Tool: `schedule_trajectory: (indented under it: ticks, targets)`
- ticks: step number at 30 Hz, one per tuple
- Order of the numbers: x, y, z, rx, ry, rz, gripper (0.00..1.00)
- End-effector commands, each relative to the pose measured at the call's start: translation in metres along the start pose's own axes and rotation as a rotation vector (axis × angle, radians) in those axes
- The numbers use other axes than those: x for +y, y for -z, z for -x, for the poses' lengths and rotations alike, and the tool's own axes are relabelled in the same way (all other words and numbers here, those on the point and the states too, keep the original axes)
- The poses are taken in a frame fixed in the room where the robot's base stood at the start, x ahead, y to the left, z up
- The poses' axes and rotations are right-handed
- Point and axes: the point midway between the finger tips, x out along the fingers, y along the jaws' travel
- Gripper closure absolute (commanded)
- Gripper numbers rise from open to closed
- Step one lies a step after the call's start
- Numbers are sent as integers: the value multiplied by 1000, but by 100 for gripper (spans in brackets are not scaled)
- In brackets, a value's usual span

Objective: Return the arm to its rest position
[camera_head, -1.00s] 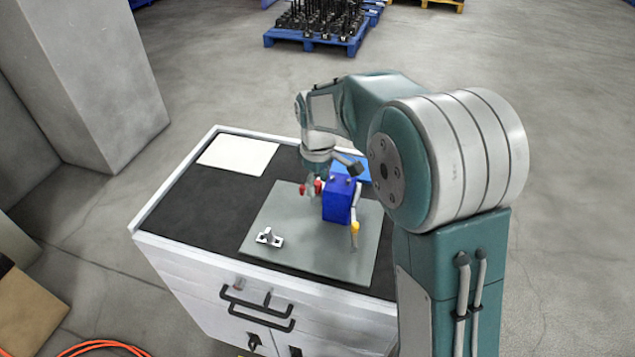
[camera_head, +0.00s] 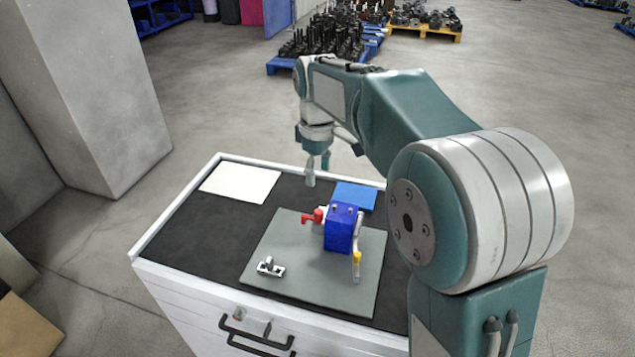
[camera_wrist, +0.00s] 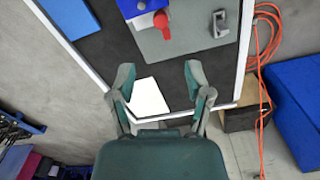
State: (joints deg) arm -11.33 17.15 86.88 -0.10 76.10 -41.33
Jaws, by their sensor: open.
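My gripper (camera_head: 317,170) is above the black top of the white cabinet, behind and left of the blue block. It also shows in the wrist view (camera_wrist: 157,84), with two fingers spread wide and nothing between them. The blue block (camera_head: 341,232) stands on a grey plate (camera_head: 290,289), with a red handle (camera_head: 311,217) on its left and a yellow-tipped lever (camera_head: 357,257) at its front right. The red handle also shows in the wrist view (camera_wrist: 162,22), apart from the fingers. A small metal bracket (camera_head: 271,268) lies on the plate's front left.
A white sheet (camera_head: 240,183) and a flat blue piece (camera_head: 355,196) lie on the cabinet top (camera_head: 190,222). A concrete pillar (camera_head: 100,95) stands at the left. Pallets of dark parts (camera_head: 325,42) stand far behind. An orange cable (camera_wrist: 258,90) lies beside the cabinet.

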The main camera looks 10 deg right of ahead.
Motion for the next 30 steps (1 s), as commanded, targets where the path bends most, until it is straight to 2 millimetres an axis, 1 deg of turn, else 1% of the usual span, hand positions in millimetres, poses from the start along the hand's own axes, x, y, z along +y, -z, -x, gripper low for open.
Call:
schedule_trajectory:
  ticks: [12,15,17,21,24,30]
  targets:
    - [0,-1,1,1,-1,-1,35]
    - [-3,-8,6,11,-10,-24,35]
    - [-7,-19,14,27,-23,-59,35]
    - [-24,-55,32,82,-64,-182,35]
    - [-38,-82,40,123,-91,-275,35]
    - [-69,-132,45,213,-142,-461,35]
